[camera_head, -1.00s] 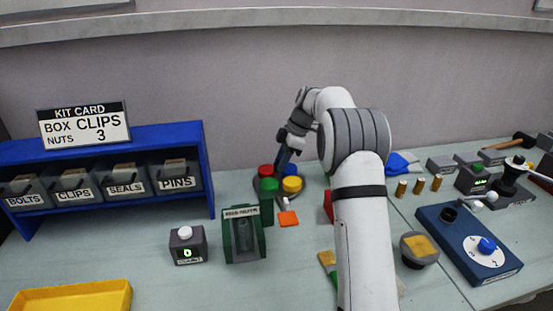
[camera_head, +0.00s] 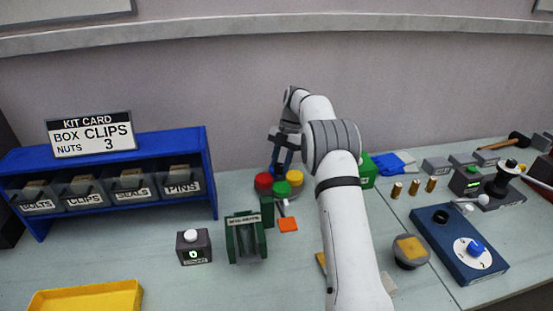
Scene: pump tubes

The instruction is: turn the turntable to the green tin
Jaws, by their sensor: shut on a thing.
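The round grey turntable (camera_head: 287,198) stands on the bench near the wall, left of my forearm. It carries a red tin (camera_head: 263,183) at the left, the green tin (camera_head: 282,188) at the front middle and a yellow tin (camera_head: 295,178) at the right. My gripper (camera_head: 283,168) reaches down from above at the back of the turntable, behind the green tin. Its jaws are shut on a part of the turntable, but the tins hide the exact grip. A small pale pointer piece (camera_head: 284,205) lies at the turntable's front edge, near the green tin.
An orange square (camera_head: 288,225) lies in front of the turntable. A green stand (camera_head: 245,238) and a grey counter box (camera_head: 194,246) stand front left. A blue bin rack (camera_head: 110,185) is at the left. A green box (camera_head: 368,170) and a blue device (camera_head: 460,245) are right of my arm.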

